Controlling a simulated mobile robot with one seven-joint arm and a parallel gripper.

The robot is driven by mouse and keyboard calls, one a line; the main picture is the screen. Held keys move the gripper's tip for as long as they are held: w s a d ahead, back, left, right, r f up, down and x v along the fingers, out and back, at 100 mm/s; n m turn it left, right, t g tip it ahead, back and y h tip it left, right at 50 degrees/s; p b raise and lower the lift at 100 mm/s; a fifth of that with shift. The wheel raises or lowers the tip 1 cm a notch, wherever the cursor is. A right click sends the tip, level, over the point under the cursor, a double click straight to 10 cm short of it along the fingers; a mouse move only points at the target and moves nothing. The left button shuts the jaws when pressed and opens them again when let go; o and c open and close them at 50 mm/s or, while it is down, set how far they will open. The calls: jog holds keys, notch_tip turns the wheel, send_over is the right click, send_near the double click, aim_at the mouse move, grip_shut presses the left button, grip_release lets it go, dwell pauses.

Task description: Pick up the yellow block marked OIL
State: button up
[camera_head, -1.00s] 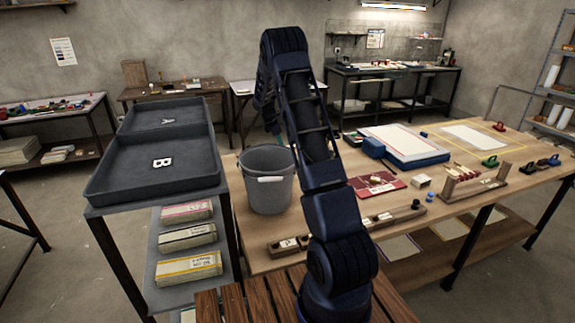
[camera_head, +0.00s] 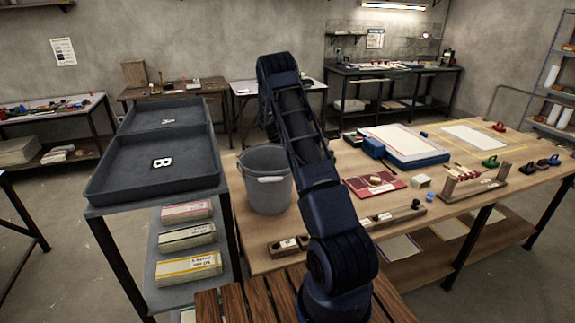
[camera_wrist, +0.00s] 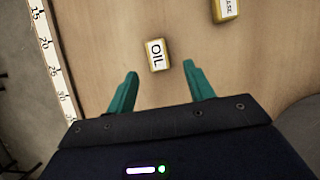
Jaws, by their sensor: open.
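The yellow block marked OIL (camera_wrist: 156,55) lies on the wooden table top in the wrist view, its white label facing up. My gripper (camera_wrist: 161,78) is open and empty, with its two teal fingers apart. The block appears just beyond and between the fingertips; I cannot tell the height gap. In the head view my own arm hides the gripper, and I cannot make out the OIL block there.
A second yellow block with a partly cut-off label (camera_wrist: 227,9) lies farther off to the right. A ruler strip (camera_wrist: 52,65) runs along the left. In the head view a grey bucket (camera_head: 266,185) stands beside my arm, and black trays (camera_head: 110,180) are left of it.

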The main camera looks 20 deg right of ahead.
jog(key=x, duration=0.5)
jog(key=shift+w+d+r, duration=0.15)
jog(key=shift+d, duration=0.05)
jog(key=c, duration=1)
jog(key=shift+r, duration=0.15)
jog(key=shift+c, duration=0.2)
